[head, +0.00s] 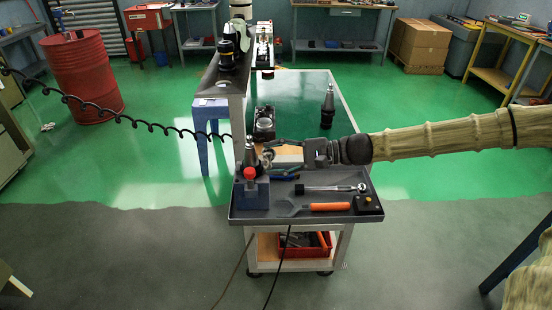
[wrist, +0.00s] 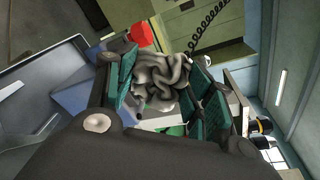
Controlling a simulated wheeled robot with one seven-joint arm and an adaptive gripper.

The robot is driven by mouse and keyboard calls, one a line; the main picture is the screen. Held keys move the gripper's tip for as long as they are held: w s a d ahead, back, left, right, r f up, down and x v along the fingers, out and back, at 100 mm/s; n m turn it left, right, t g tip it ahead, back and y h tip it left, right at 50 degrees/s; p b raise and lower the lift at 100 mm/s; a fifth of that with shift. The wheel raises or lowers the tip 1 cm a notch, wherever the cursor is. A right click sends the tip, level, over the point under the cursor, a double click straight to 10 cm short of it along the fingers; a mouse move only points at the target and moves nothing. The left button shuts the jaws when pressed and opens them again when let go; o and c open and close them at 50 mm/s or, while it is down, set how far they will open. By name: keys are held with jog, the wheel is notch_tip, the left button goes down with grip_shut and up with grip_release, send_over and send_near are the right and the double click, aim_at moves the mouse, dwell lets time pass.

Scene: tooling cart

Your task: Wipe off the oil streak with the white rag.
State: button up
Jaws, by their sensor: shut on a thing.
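My gripper (head: 272,151) is above the back left part of the cart's grey tray (head: 236,214). In the wrist view, its teal-padded fingers (wrist: 160,95) are shut on the crumpled white rag (wrist: 160,75), which looks greyish and bunched between them. The rag is small and mostly hidden by the fingers in the head view. The rag is close to the blue block with a red top (head: 250,186) at the tray's left. I cannot make out the oil streak in either view.
The tray holds an orange-handled tool (head: 330,207), a ratchet (head: 330,188) and a black box (head: 368,206). Behind it, a dark tool holder (head: 328,108) and a dark round part (head: 264,124) stand on the green cart top (head: 300,92). A coiled cable (head: 130,121) hangs at left.

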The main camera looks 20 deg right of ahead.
jog(key=shift+w+a+f+b, duration=0.1)
jog(key=shift+w+a+b, duration=0.1)
jog(key=shift+a+b, duration=0.45)
jog(key=shift+w, duration=0.15)
jog(key=shift+w+d, duration=0.35)
jog(key=shift+w, duration=0.5)
jog(key=shift+w+d, duration=0.35)
jog(key=shift+w, duration=0.45)
jog(key=shift+w+b, duration=0.1)
jog(key=shift+b, duration=0.35)
jog(key=shift+a, duration=0.15)
jog(key=shift+s+a, duration=0.25)
jog(key=shift+s, duration=0.4)
jog(key=shift+s+a, duration=0.2)
jog(key=shift+s, duration=0.4)
jog(key=shift+s+a, duration=0.25)
jog(key=shift+s, duration=0.4)
